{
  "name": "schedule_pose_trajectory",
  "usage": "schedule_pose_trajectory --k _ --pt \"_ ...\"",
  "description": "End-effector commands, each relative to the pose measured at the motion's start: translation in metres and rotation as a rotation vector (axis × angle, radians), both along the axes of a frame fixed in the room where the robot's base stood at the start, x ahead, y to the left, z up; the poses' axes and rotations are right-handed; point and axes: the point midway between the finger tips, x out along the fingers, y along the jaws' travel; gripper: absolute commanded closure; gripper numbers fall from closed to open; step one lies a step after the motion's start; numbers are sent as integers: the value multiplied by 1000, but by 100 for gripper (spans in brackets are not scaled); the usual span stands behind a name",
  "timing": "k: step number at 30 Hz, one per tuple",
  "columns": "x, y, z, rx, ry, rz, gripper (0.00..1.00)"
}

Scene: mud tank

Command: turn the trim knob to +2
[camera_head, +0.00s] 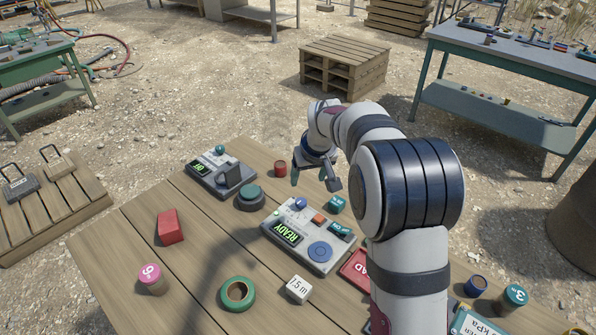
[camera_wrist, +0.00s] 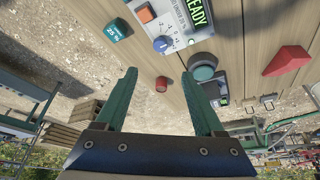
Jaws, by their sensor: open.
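The grey panel (camera_head: 283,257) with a green READY screen (camera_head: 288,233) lies on the wooden table. A small blue trim knob (camera_head: 300,203) sits at its far edge; in the wrist view the knob (camera_wrist: 162,44) has a numbered scale beside it. Its exact setting is too small to read. An orange button (camera_head: 319,219) and a larger blue dial (camera_head: 320,251) are on the same panel. My gripper (camera_head: 314,179) is open and empty beyond the panel's far edge, apart from the knob. In the wrist view, the knob shows just beyond the spread fingertips (camera_wrist: 160,75).
A red cylinder (camera_head: 280,169) and a green-topped button (camera_head: 249,195) stand left of my gripper. A second panel (camera_head: 219,174) and a red block (camera_head: 171,227) are farther left. A green ring (camera_head: 226,297) lies in front.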

Motion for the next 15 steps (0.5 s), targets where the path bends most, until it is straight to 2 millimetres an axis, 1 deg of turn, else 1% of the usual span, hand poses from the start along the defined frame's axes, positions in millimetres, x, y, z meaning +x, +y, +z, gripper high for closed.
schedule_pose_trajectory --k 2,9,12,15 --pt "5 1 -16 1 4 -1 30" --pt "31 6 -83 2 7 -3 30" --pt "41 8 -107 1 5 -3 30" --pt "48 9 -124 3 6 -4 30"
